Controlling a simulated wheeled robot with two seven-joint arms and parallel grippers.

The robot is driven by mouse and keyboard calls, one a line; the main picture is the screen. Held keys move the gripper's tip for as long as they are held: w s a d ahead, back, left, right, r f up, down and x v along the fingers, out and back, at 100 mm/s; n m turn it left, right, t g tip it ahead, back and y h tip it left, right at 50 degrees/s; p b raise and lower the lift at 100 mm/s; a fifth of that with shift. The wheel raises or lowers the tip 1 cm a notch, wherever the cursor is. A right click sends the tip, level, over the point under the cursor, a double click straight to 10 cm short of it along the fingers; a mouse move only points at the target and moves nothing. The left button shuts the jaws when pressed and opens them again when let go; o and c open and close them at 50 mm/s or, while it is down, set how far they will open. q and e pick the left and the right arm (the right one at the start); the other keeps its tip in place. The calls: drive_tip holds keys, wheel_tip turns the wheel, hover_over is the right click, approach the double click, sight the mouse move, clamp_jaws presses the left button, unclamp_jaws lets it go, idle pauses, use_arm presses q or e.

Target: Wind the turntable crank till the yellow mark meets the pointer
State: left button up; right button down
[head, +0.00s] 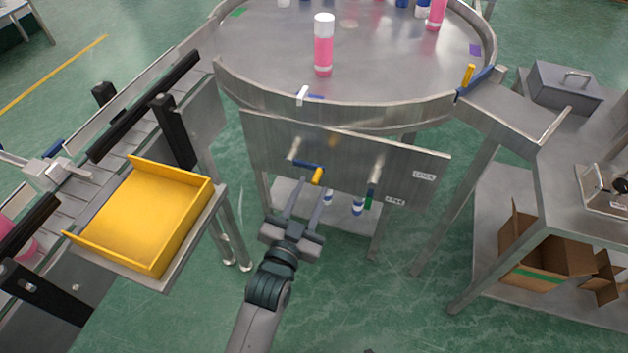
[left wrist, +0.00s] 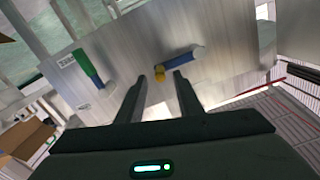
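The round steel turntable (head: 400,90) fills the top middle of the head view. A white pointer (head: 302,95) stands at its front rim, with a blue-purple mark (head: 316,97) beside it. On the steel panel (head: 410,172) below is a crank with a blue arm (head: 305,164) and yellow knob (head: 317,176). My left gripper (head: 309,187) is open in front of it. In the left wrist view the yellow knob (left wrist: 160,73) shows between and just beyond the open fingertips. My right gripper is not in view.
A second crank with a green arm (head: 369,200) is to the right on the panel; its green arm (left wrist: 86,64) is left in the wrist view. A yellow tray (head: 145,215) stands left. A steel bench (head: 575,170) is right.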

sight(314, 184)
use_arm(q)
drive_tip(key=shift+x, duration=1.1)
drive_tip(key=shift+w+d, duration=0.15)
drive_tip(key=shift+w, duration=0.35)
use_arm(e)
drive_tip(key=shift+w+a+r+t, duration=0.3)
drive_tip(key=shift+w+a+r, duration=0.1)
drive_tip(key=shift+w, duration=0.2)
use_arm(q)
drive_tip(key=shift+c, duration=0.2)
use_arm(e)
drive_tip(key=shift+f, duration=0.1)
